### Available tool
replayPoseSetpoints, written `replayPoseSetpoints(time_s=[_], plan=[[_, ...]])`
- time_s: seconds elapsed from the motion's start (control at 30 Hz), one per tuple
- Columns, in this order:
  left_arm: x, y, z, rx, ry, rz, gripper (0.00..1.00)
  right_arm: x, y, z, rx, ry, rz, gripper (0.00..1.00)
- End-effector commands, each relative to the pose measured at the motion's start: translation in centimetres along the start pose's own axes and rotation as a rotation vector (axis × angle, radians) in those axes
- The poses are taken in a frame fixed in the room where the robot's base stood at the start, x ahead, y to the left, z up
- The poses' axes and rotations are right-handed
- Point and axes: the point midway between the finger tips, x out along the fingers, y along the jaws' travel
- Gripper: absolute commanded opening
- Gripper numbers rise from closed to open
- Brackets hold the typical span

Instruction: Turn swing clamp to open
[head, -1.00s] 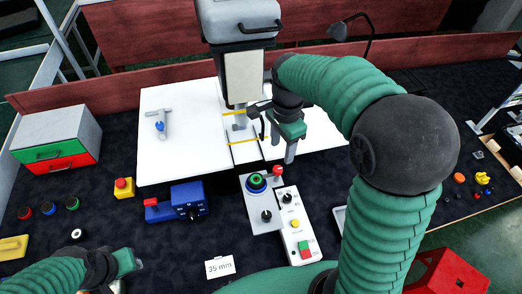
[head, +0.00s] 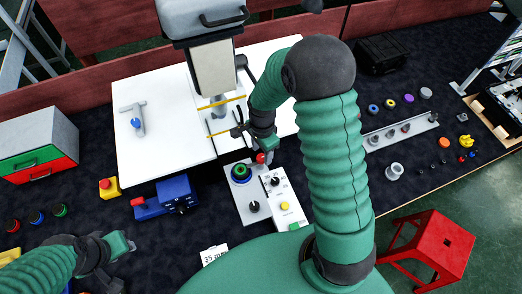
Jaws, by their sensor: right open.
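I cannot tell for certain which part is the swing clamp. A grey T-shaped fixture with a blue knob (head: 138,120) stands on the left of the white board (head: 160,148). A grey machine head (head: 215,68) stands over the board's middle, with a grey part (head: 218,102) beneath it. My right gripper (head: 254,146) is open and empty. Its fingers point downward near the board's front edge, just behind a red ball knob (head: 261,158); contact is unclear. My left gripper (head: 126,243) is low at the left over the dark table, away from the board; its jaw opening is unclear.
A control panel with a green-ringed button (head: 241,173) stands in front of the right gripper. A blue box (head: 178,192) and a yellow-based red button (head: 109,188) stand left of it. A drawer cabinet (head: 38,140) is far left. A red stool (head: 432,245) stands at the right.

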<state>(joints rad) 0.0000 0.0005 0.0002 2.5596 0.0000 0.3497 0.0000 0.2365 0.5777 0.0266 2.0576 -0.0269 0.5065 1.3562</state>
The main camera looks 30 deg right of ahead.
Motion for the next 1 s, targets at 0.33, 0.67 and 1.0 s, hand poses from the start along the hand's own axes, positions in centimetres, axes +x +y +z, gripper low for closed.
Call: replayPoseSetpoints(time_s=[0.33,0.67,1.0], plan=[[-0.20,0.00,-0.02,0.000,0.000,0.000,0.36,1.01,-0.09,0.55,-0.002,0.004,-0.001,0.52],[-0.20,-0.01,-0.03,0.000,0.000,0.000,0.36,1.08,-0.10,0.16,-0.002,0.000,-0.001,0.12],[-0.20,0.00,-0.03,0.000,0.000,0.000,0.36,1.05,-0.08,-0.09,0.000,0.004,-0.001,0.00]])
